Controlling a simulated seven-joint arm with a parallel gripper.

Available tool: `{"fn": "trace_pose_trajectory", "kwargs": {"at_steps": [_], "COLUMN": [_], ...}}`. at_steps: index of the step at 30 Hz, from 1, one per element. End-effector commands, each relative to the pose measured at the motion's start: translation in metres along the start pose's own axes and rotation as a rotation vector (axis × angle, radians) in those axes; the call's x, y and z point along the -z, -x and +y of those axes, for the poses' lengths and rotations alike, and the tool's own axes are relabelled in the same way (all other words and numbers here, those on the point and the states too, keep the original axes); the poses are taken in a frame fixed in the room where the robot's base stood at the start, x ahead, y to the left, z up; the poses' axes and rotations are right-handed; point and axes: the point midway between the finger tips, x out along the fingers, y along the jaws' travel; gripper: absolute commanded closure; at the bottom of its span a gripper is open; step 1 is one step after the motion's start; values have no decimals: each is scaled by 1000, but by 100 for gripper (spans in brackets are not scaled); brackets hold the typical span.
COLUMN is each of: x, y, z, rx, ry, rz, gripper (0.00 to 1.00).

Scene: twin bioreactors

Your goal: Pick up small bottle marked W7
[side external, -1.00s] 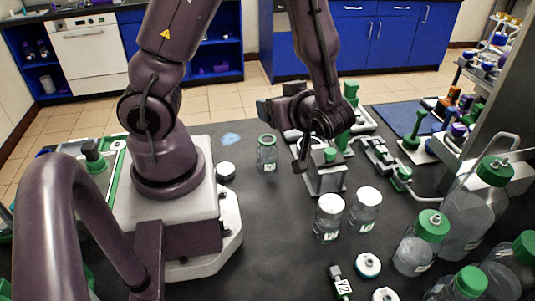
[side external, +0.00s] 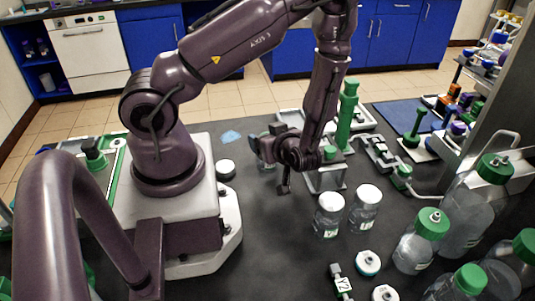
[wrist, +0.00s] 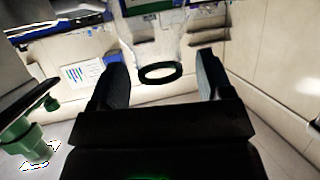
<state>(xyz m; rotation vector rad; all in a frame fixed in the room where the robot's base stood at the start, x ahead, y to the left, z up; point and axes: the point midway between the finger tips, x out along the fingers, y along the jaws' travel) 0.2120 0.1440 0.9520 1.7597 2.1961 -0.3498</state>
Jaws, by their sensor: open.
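A small clear bottle (side external: 266,166) stands on the dark bench, mostly hidden behind my gripper (side external: 264,147) in the side external view. Its label is hidden, so I cannot read W7 on it. In the wrist view my gripper (wrist: 162,62) is open, with a dark finger at each side. A clear glass shape (wrist: 155,40) with a dark ring (wrist: 160,73) shows between the fingers there, apart from both. I cannot tell for certain that it is this bottle. Two white-capped jars (side external: 328,216) (side external: 365,208) stand to the right, their labels unreadable.
A metal stand (side external: 325,180) and a tall green piece (side external: 347,115) are close to my gripper's right. Large green-capped bottles (side external: 421,242) crowd the right front. A small white cap (side external: 225,169) lies near my base.

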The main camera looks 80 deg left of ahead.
Motion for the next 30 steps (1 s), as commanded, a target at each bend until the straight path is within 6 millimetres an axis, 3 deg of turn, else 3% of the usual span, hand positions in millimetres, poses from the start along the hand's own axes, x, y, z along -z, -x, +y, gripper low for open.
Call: {"fn": "trace_pose_trajectory", "kwargs": {"at_steps": [10,18,19,30], "x": [0,0,0,6], "y": [-9,-8,-8,-6], "z": [0,0,0,0], "rx": [0,0,0,-1], "ry": [0,0,0,1], "rz": [0,0,0,0], "gripper": [30,92,96,96]}}
